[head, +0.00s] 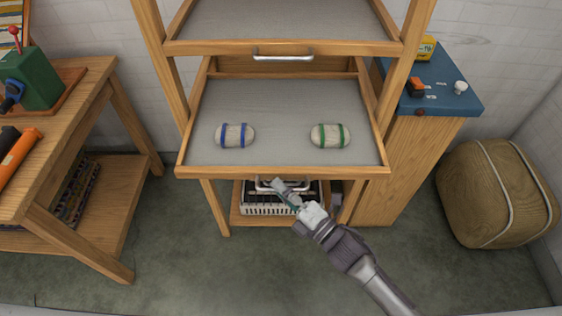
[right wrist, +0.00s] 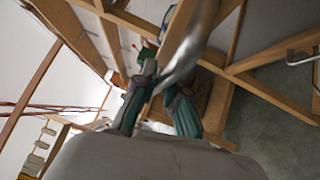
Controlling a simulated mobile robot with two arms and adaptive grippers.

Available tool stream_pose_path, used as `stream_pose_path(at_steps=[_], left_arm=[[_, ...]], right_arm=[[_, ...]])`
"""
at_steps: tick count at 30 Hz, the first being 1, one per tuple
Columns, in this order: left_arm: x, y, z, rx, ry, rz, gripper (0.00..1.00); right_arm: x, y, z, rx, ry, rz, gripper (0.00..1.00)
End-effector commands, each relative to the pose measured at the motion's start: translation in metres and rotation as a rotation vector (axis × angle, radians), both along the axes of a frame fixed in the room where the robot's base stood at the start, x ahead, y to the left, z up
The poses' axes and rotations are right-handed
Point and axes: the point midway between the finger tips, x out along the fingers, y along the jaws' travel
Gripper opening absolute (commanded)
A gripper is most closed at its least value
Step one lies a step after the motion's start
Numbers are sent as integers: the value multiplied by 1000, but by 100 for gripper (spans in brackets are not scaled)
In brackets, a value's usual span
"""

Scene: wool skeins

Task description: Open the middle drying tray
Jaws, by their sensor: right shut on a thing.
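The wooden drying tray with a grey mesh bottom (head: 285,100) is pulled well out of the rack, past the tray above. It carries a cream skein with blue bands (head: 235,135) and one with green bands (head: 330,135). Its metal handle (head: 265,184) hangs under the front edge. My right gripper (head: 279,187) is shut on this handle, its arm coming from the lower right. In the right wrist view the handle is a blurred silver bar (right wrist: 190,48) at the fingers (right wrist: 160,85). My left gripper is out of view.
An upper tray (head: 285,22) with its own handle (head: 283,55) is above. A whitish slatted unit (head: 270,209) stands low under the pulled-out tray. A workbench (head: 85,115) is left, a blue-topped cabinet (head: 455,95) and tan pouf (head: 495,195) right. The floor in front is clear.

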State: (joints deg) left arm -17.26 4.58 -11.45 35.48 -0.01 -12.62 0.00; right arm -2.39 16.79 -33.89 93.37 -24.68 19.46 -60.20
Motion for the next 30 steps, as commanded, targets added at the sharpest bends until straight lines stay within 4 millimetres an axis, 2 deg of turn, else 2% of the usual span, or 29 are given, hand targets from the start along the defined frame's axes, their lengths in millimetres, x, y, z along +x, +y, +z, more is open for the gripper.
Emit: stream_pose_path(at_steps=[3,9,15,26,27,30], left_arm=[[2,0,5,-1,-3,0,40],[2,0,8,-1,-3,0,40],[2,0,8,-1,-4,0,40],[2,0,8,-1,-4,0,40],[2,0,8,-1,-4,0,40],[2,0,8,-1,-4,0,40]], right_arm=[[-24,0,-1,0,6,-1,0],[-48,0,-1,-1,3,0,0],[-58,0,-1,-1,1,0,0],[-59,0,-2,-1,1,0,0],[-59,0,-2,-1,1,-1,16],[-59,0,-1,-1,1,0,33]])
